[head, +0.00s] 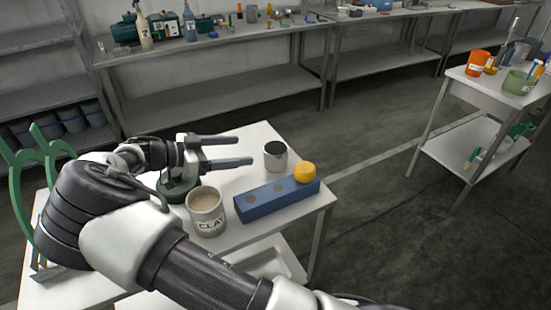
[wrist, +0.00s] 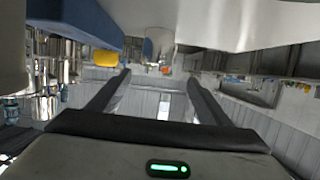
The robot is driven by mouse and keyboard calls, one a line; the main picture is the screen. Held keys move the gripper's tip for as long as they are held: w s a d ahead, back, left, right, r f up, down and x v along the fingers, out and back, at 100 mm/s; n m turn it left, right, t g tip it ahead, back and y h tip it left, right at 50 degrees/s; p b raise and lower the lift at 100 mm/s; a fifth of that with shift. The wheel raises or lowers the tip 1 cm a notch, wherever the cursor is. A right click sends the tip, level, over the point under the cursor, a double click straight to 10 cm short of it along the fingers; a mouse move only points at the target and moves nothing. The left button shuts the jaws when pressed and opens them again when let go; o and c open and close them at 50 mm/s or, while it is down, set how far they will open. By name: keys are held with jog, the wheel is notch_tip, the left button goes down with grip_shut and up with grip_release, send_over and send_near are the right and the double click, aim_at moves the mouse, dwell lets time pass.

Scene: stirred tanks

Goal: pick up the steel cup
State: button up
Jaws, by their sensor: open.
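The steel cup (head: 275,155) stands upright on the white table (head: 262,134), near its far right part. My gripper (head: 244,150) is open and empty, with its two fingers pointing right toward the cup. The fingertips look a little short of the cup, and the cup does not appear to be between them. In the wrist view, which looks upside down, the steel cup (wrist: 159,42) shows at the top centre, beyond the open fingers of my gripper (wrist: 158,77).
A mug lettered "CLAY" (head: 207,215) and a blue block (head: 262,201) with a yellow piece (head: 305,172) at its end stand in front of the steel cup. A dark green object (head: 174,191) sits under my gripper. Green hoops (head: 18,195) rise at the left.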

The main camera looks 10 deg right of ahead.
send_near(285, 149)
jog(key=x, duration=0.5)
jog(key=shift+w, duration=0.35)
jog(key=x, duration=0.4)
jog(key=shift+s+d+f, duration=0.1)
jog(key=shift+s+d, duration=0.2)
jog(key=shift+s, duration=0.05)
jog(key=shift+w+d+f, duration=0.2)
jog(key=shift+d, duration=0.2)
jog(key=c, duration=1.1)
